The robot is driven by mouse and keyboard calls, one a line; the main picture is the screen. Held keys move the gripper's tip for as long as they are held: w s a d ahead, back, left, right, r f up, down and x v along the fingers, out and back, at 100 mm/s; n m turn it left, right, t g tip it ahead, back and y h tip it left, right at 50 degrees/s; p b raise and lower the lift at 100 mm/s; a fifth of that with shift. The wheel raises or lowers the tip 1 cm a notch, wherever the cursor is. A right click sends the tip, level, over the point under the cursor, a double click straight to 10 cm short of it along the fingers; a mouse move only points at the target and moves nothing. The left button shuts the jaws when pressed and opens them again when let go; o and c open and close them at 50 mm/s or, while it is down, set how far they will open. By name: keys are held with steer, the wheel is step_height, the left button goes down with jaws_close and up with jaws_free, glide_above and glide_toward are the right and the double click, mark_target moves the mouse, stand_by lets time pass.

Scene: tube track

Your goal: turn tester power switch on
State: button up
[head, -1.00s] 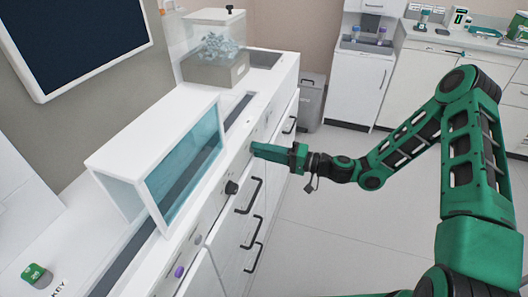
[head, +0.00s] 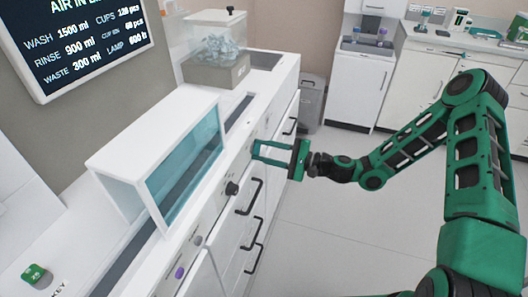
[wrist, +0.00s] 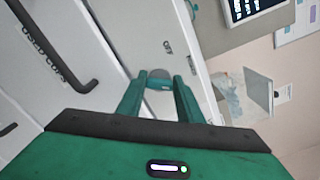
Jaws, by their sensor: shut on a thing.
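The tester is the white bench unit (head: 125,157) with a glass-fronted box on its top. Its power switch is a round grey knob (wrist: 160,74) on the front panel, seen in the wrist view with small printed marks beside it. My gripper (wrist: 159,83) is shut on this knob, one finger on each side. In the head view my gripper (head: 257,150) reaches the front panel from the right, its two fingers one above the other; the knob is hidden there. The wall screen (head: 78,45) is lit with white text listing wash, rinse, waste, cups and lamp.
A black knob (head: 232,188) and a purple button (head: 179,272) sit on the same panel. Drawers with black handles (head: 249,197) are below. A clear bin (head: 215,50) stands at the far end.

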steer(key=shift+f+m, duration=0.1)
steer(key=shift+m, duration=1)
steer(key=o, duration=1.1)
steer(key=v, duration=1)
steer(key=shift+d, duration=0.4)
